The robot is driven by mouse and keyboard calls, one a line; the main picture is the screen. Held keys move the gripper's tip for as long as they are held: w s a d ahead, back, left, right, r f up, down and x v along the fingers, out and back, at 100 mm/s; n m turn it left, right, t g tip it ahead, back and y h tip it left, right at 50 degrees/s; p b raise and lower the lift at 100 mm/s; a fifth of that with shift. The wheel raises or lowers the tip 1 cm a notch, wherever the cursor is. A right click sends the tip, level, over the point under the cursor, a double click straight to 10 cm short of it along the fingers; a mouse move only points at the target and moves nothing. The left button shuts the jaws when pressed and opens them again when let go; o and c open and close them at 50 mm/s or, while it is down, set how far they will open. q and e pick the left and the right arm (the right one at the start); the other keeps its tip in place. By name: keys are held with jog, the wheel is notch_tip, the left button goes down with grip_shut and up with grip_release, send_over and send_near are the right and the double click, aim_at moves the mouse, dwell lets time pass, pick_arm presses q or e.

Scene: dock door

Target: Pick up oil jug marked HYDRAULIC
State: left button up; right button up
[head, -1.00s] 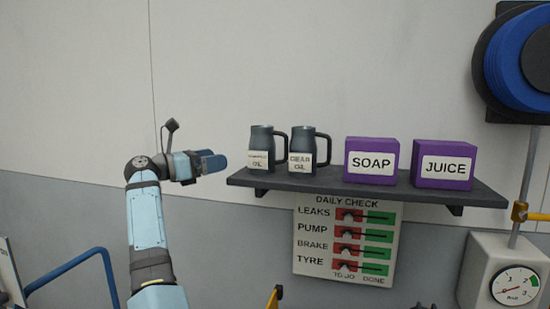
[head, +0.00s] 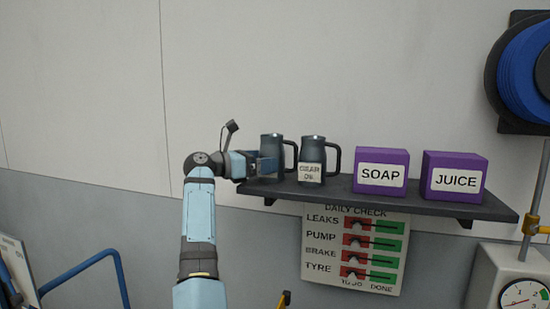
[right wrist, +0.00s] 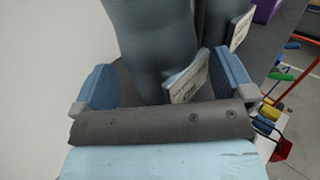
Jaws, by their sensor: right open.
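The left dark grey jug (head: 272,143) stands upright at the left end of the wall shelf, its handle to the right. My right gripper (head: 265,166) is at this jug and covers its label in the head view. In the right wrist view the jug (right wrist: 150,35) stands between the two blue fingers of my open right gripper (right wrist: 165,80). My left gripper is out of view.
Purple boxes marked SOAP (head: 381,156) and JUICE (head: 455,161) stand farther right on the dark shelf (head: 345,193). A daily check board (head: 352,285) hangs below. A blue hose reel (head: 530,70) and a gauge (head: 525,295) are at the right.

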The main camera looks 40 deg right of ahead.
jog(key=x, duration=0.3)
jog(key=shift+s, duration=0.1)
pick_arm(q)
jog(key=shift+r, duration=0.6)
pick_arm(e)
jog(key=shift+a, duration=0.1)
jog(key=shift+c, duration=0.2)
jog(key=c, duration=1)
jog(key=shift+c, duration=0.2)
jog(key=shift+r, duration=0.15)
jog(key=shift+r, duration=1.1)
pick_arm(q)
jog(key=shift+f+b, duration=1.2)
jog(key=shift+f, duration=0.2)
pick_arm(e)
notch_tip(320, 180, up, 17)
